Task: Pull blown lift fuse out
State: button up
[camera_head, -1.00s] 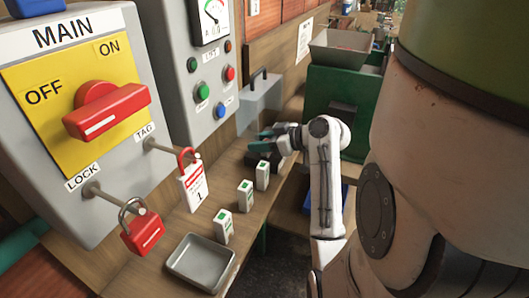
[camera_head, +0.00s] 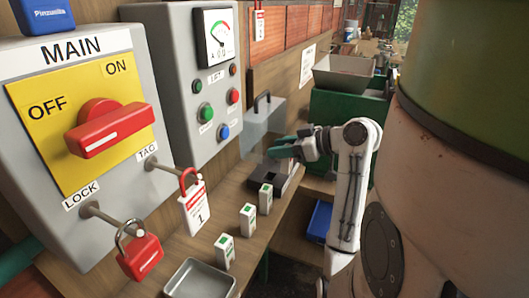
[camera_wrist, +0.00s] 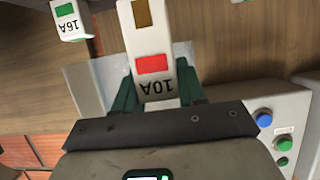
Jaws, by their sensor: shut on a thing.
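The fuse (camera_wrist: 156,65) is white with a red label, a brown window and the marking 10A, seen upside down in the wrist view. My gripper (camera_wrist: 155,98) is shut on it, a green finger pressed to each side. In the head view my gripper (camera_head: 282,147) is just above the dark fuse holder (camera_head: 268,181) on the wooden shelf. The fuse is too hidden there to tell whether it is clear of the holder. A transparent cover with a black handle (camera_head: 262,103) stands raised behind the holder.
Several white fuses with green labels stand along the shelf, including a near one (camera_head: 225,251). A metal tray (camera_head: 200,281) lies in front. A red padlock (camera_head: 140,257) and red-white tag (camera_head: 195,208) hang from the MAIN switch box (camera_head: 60,190). A button panel (camera_head: 180,95) stands behind.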

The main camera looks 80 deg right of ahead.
jog(key=s+a+p, duration=0.2)
jog(key=s, duration=0.5)
jog(key=s+a+f+p, duration=0.1)
jog(key=s+a+p, duration=0.1)
jog(key=s, duration=0.5)
jog(key=shift+s+a+f+p, duration=0.15)
jog(key=shift+a+f+p, duration=0.1)
jog(key=shift+a+p, duration=0.1)
